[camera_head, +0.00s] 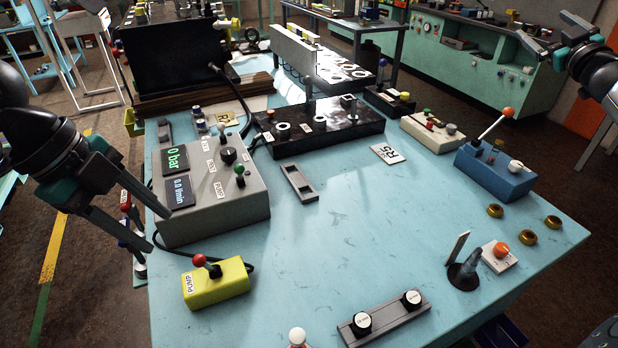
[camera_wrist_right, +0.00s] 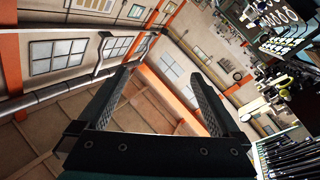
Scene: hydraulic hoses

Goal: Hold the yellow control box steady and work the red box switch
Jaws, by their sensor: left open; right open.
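The yellow control box (camera_head: 217,284) sits on the light blue table at its front left, labelled PUMP. Its red-knobbed switch (camera_head: 200,261) stands up from the top, and a black cable runs from the box toward the grey console. My left gripper (camera_head: 150,228) is open and empty, up and to the left of the yellow box, apart from it. My right gripper (camera_head: 540,28) is open at the upper right of the head view, far from the box. In the right wrist view its two fingers (camera_wrist_right: 165,90) are spread with nothing between them, facing walls and windows.
A grey console (camera_head: 225,205) with displays stands behind the yellow box. A blue box (camera_head: 495,172) with an orange-knobbed lever is at the right. A grey rail with two black-and-white caps (camera_head: 385,320) lies at the front. The table's middle (camera_head: 340,225) is clear.

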